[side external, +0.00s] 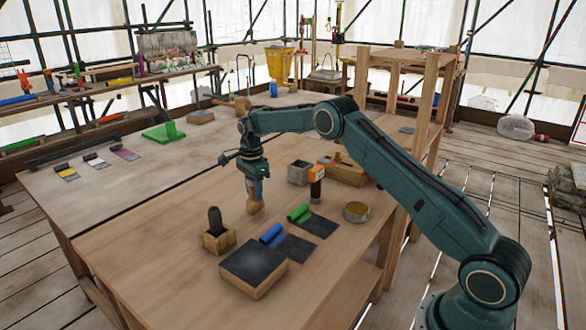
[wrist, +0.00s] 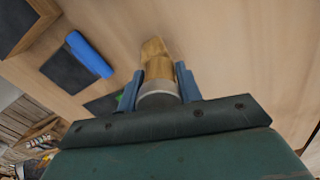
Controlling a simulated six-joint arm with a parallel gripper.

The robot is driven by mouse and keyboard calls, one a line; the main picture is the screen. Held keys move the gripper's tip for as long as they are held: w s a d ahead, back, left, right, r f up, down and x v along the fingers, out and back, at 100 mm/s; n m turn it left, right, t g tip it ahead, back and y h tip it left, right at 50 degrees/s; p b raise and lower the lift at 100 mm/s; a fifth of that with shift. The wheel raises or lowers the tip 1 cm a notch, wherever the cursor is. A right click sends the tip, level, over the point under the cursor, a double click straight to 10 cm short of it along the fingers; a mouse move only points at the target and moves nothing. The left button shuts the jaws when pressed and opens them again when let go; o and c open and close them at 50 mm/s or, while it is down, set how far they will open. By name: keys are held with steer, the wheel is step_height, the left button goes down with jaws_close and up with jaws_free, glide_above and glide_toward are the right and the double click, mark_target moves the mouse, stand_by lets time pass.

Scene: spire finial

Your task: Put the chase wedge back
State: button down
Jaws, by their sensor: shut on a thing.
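My gripper (side external: 256,189) is shut on a wooden tool with a wedge-shaped end, which I take to be the chase wedge (side external: 254,206). The wrist view shows the wedge (wrist: 155,50) between the two blue fingers of the gripper (wrist: 160,85), its tapered wooden end pointing away from me and a pale grey band near the fingers. In the side view it hangs roughly upright over the near bench; I cannot tell if its tip touches the top. Its upper part is hidden by the gripper.
A small wooden box (side external: 219,241) with a dark upright piece stands left of the gripper. A dark-topped block (side external: 252,268), blue roll (side external: 271,233) and green roll (side external: 299,213) lie in front.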

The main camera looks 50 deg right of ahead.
steer(key=shift+f, duration=0.7)
steer(key=shift+f, duration=0.15)
steer(key=c, duration=0.9)
jaws_free()
steer(key=shift+c, duration=0.2)
step_height(320, 180, up, 12)
steer(key=shift+f, duration=0.15)
steer(key=shift+r, duration=0.3)
